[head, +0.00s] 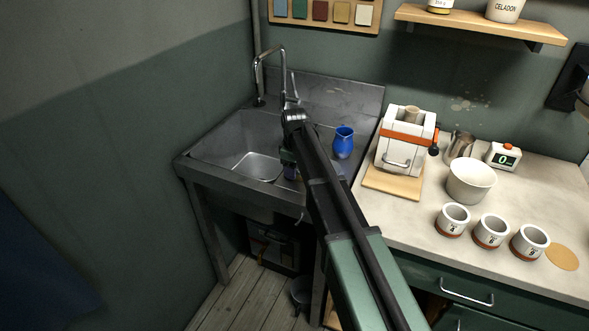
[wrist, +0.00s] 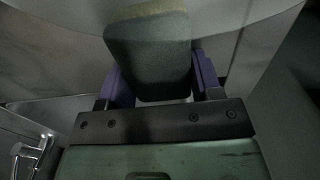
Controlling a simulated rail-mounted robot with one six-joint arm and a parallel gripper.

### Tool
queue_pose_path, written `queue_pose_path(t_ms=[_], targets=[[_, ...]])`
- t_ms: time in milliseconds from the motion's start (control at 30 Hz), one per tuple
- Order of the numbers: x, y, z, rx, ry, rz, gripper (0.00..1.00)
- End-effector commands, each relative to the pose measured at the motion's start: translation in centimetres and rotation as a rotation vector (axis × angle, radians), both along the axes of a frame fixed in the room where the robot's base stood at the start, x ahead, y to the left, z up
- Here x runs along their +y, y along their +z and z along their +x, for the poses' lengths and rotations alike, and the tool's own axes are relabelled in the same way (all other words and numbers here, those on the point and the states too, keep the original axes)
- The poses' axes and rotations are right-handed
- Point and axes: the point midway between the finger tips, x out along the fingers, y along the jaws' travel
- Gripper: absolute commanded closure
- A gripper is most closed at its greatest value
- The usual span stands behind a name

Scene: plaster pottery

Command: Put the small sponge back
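The small sponge (wrist: 148,62), a dark grey-green block with a tan edge, sits between the purple fingers of my gripper (wrist: 160,80) in the wrist view. The fingers lie close along both its sides and appear shut on it. In the head view my gripper (head: 290,172) is low over the right part of the steel sink (head: 225,137), partly behind my arm. I cannot make out the sponge there.
A tap (head: 270,62) rises behind the sink and also shows in the wrist view (wrist: 28,155). A blue jug (head: 343,142) stands right of my arm. A white machine (head: 405,150), a bowl (head: 470,185) and cups (head: 490,232) crowd the counter. A dark bucket (head: 300,290) is below.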

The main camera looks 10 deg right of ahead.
Motion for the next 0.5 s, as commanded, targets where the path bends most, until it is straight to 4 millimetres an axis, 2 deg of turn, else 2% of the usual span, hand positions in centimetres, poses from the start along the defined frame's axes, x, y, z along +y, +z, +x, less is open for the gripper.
queue_pose_path(t_ms=[33,133,367,500], targets=[[0.00,0.05,0.00,0.000,0.000,0.000,0.33],[0.00,0.05,0.00,0.000,0.000,0.000,0.19],[0.00,0.07,0.00,0.000,0.000,0.000,0.19],[0.00,0.98,0.00,0.000,0.000,0.000,0.19]])
